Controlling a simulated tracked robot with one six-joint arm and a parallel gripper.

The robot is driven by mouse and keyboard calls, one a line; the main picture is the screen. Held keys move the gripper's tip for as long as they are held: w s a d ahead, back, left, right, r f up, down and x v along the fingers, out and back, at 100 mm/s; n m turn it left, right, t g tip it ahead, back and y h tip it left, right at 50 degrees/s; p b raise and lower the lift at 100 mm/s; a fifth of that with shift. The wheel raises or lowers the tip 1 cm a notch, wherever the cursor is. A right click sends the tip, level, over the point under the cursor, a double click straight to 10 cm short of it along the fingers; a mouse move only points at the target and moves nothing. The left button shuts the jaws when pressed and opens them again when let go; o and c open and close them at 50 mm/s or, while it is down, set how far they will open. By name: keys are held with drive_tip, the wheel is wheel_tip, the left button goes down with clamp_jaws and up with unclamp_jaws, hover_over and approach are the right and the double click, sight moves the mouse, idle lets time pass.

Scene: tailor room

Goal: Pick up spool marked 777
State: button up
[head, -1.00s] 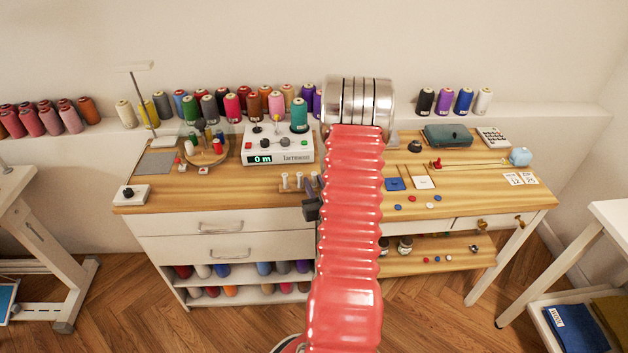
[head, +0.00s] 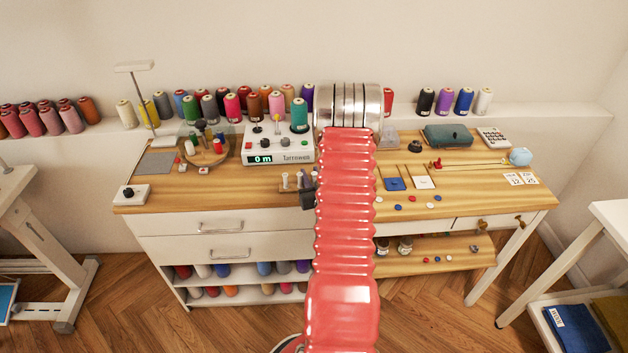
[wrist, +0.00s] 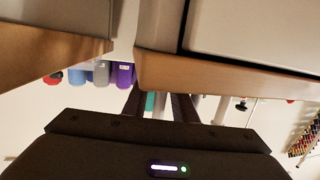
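My gripper (head: 308,198) shows in the head view as a dark shape at the desk's front edge, partly hidden behind my red arm. In the wrist view its two dark fingers (wrist: 158,94) stand apart with no spool held between them. A teal patch (wrist: 150,101) shows between the fingers. I cannot read 777 on any spool, so I cannot tell which one bears it.
Spools line the wall ledge (head: 560,112). More lie in the open shelves (head: 242,283) under the drawers. The wooden desk (head: 240,192) holds a white control box (head: 278,157), a round spool stand (head: 205,158) and buttons. The floor in front is clear.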

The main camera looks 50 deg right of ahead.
idle(0.3)
clamp_jaws()
drive_tip(key=shift+r, duration=0.15)
wheel_tip(320, 180, up, 10)
idle(0.9)
idle(0.4)
